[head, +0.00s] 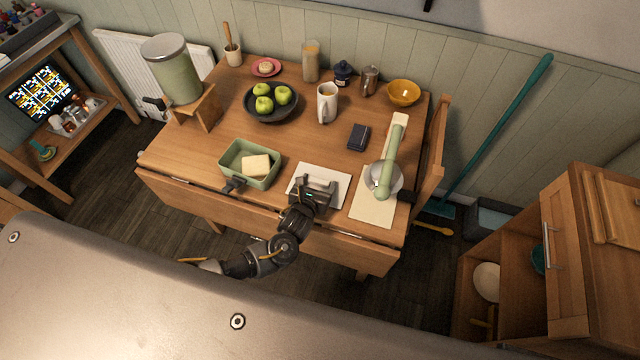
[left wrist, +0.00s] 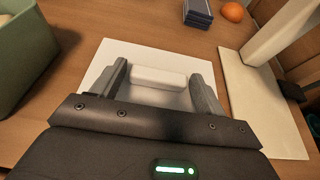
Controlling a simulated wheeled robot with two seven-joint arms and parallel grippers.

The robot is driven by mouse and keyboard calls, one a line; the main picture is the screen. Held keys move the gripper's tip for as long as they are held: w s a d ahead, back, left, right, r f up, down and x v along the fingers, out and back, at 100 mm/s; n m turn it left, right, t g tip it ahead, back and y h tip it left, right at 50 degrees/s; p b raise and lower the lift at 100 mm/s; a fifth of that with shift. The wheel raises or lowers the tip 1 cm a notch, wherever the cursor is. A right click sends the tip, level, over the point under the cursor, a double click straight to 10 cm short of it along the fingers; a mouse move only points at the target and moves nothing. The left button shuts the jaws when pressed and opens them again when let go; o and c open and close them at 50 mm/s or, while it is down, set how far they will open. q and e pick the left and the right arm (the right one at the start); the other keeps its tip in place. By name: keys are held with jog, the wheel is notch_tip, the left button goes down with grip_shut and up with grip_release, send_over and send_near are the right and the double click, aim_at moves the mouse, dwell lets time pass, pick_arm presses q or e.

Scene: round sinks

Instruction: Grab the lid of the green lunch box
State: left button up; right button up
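The green lunch box (head: 232,166) stands open on the table, with a pale block (head: 256,165) inside; part of the box shows at the left edge of the left wrist view (left wrist: 22,55). To its right lies a flat white rectangular piece (head: 301,172), apparently the lid, with a raised white block in its middle (left wrist: 158,78). My left gripper (head: 318,192) is over this piece. In the left wrist view its fingers (left wrist: 160,86) are open, one on each side of the raised block. Contact cannot be told. My right gripper is not in view.
To the right, a cream board (head: 373,210) bears a pale green and white device (head: 387,175). Behind are a dark blue box (head: 359,137), a white mug (head: 327,103) and a black bowl of green apples (head: 271,103). Bare wood lies between the lunch box and the mug.

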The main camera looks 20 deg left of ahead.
pick_arm(q)
jog(key=c, duration=0.7)
jog(key=shift+r, duration=0.55)
jog(key=s+a+r, duration=0.2)
jog(key=s+r, duration=0.1)
jog(key=r, duration=0.1)
jog(key=s+a+r+p, duration=0.1)
jog(key=s+a+r, duration=0.2)
jog(key=s+r, duration=0.1)
jog(key=s+a+r, duration=0.3)
jog(key=s, duration=0.1)
jog(key=shift+s+r+p, duration=0.1)
jog(key=shift+r+p, duration=0.25)
jog(key=shift+r, duration=0.05)
